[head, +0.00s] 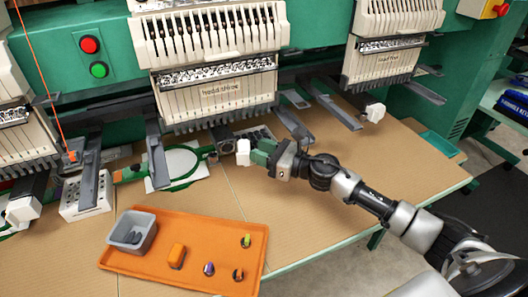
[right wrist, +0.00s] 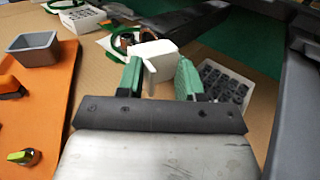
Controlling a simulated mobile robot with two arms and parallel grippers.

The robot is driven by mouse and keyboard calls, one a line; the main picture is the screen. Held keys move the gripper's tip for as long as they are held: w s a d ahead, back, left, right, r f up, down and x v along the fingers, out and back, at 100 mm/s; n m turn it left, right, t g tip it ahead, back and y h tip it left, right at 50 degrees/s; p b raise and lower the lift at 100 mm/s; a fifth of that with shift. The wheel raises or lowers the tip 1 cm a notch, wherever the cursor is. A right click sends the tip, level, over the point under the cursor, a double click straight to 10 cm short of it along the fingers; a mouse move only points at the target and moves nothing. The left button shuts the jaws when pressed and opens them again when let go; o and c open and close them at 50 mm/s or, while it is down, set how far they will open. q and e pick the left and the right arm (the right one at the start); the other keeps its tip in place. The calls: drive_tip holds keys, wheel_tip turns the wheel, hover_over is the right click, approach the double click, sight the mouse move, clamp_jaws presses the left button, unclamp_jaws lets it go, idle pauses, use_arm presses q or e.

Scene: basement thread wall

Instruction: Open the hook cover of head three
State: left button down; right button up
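Head three (head: 222,92) is a cream embroidery head with its name on the front. Below it, a white block-shaped cover (head: 243,152) sits at the end of the machine's lower arm. I take this for the hook cover; it looks closed, but I cannot be sure. My right gripper (head: 262,152) reaches it from the right. In the right wrist view, the white cover (right wrist: 158,58) lies ahead of and partly between the green fingers of my right gripper (right wrist: 160,80). The fingers are apart, and a gap shows beside the right finger. My left gripper is not in view.
An orange tray (head: 190,225) with a grey bin (head: 132,232) and small coloured items lies at front left. A green hoop (head: 182,166) lies left of the cover. A white compartment box (right wrist: 226,88) stands close by my right finger. Grey machine arms (head: 330,103) jut out on both sides.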

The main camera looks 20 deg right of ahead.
drive_tip(key=shift+d, duration=0.15)
drive_tip(key=b+v, duration=0.3)
drive_tip(key=v, duration=0.7)
drive_tip(key=shift+s+b, duration=0.3)
drive_tip(key=shift+s, duration=0.05)
drive_tip(key=shift+d+f, duration=0.1)
